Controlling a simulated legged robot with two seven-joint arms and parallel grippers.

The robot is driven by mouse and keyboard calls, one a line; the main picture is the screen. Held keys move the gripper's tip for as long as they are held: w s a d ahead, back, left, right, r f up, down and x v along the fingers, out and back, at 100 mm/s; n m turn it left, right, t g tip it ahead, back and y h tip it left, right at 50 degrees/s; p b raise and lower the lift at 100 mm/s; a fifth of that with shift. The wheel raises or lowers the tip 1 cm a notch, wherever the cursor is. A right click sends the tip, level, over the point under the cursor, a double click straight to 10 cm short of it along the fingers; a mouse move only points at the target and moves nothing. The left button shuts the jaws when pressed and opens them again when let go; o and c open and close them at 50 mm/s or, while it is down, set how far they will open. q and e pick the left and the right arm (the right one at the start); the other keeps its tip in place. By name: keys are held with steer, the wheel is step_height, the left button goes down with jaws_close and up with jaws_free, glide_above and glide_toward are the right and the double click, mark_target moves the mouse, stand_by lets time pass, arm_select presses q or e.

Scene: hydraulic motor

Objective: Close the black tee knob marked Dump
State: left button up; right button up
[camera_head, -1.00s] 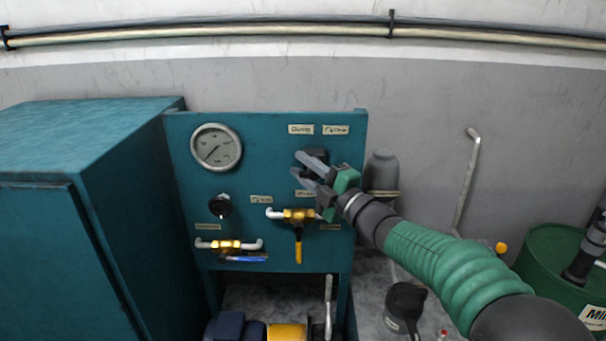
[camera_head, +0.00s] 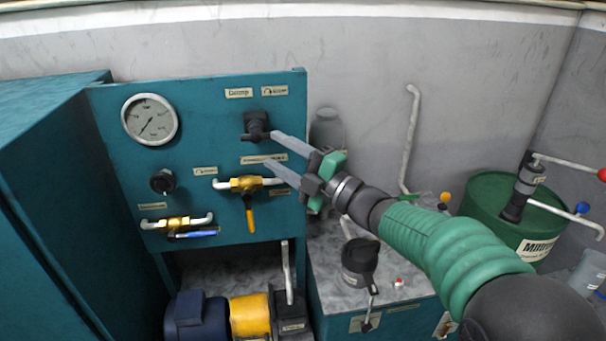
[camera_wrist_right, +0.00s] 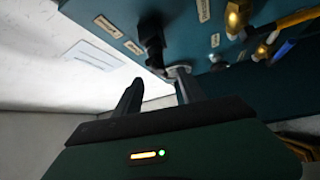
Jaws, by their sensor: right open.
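The black tee knob (camera_head: 257,127) sits at the upper right of the teal panel (camera_head: 210,100), below a label that appears to read Dump (camera_head: 239,92). In the right wrist view the black knob (camera_wrist_right: 151,32) stands out from the panel, beyond the fingertips. My right gripper (camera_head: 268,148) is open and empty. Its upper fingertip is close to the knob's lower right side in the head view; I cannot tell whether they touch. The lower finger is below and apart from the knob. My left gripper is not in view.
A pressure gauge (camera_head: 149,119) and a second black knob (camera_head: 163,181) are on the panel's left. Brass valves with yellow (camera_head: 250,214) and blue handles (camera_head: 192,235) sit below. A black-lidded container (camera_head: 359,262) stands on the bench; a green drum (camera_head: 508,212) is at right.

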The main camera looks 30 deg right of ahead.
steer(key=v, duration=0.7)
steer(key=shift+f+b, duration=0.15)
steer(key=shift+b, duration=0.3)
steer(key=shift+w, duration=0.1)
